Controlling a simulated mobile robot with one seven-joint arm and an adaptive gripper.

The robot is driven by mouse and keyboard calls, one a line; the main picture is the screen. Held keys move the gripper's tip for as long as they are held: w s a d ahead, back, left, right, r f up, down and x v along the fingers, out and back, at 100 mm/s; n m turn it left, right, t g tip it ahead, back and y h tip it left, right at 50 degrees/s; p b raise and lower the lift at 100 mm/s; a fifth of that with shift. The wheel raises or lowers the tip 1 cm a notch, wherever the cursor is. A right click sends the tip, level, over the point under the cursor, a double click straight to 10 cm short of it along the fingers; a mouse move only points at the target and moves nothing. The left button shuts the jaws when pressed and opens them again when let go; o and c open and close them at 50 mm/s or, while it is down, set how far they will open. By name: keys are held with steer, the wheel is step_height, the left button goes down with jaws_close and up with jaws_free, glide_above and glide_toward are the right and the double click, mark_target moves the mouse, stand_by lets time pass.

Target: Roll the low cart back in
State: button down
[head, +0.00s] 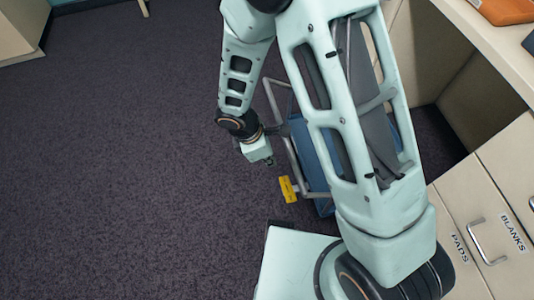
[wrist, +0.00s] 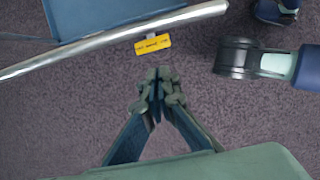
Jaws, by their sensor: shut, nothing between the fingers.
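The low cart (head: 312,147) is blue with a bent silver tube handle (head: 284,83) and stands on the carpet, largely hidden behind my arm. A yellow tag (head: 288,189) is at its near end. In the wrist view the cart's blue deck (wrist: 110,14) is at the top edge, with the silver handle bar (wrist: 110,44) crossing below it and the yellow tag (wrist: 153,44) beside the bar. My gripper (head: 268,160) is shut and empty, just left of the cart. In the wrist view its fingertips (wrist: 157,84) point toward the bar and tag, apart from them in the picture.
A counter (head: 490,38) runs along the right, with an open knee space (head: 445,120) beneath it. Drawers marked PADS (head: 458,250) and BLANKS (head: 512,232) are at lower right. Dark carpet (head: 110,150) is clear on the left. A pale cabinet (head: 15,35) stands at upper left.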

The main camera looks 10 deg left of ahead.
steer(key=w+d+f+b, duration=0.1)
steer(key=w+d+f, duration=0.1)
steer(key=d+f, duration=0.1)
steer(key=shift+d+f, duration=0.35)
steer(key=shift+d, duration=0.3)
steer(key=shift+w, duration=0.15)
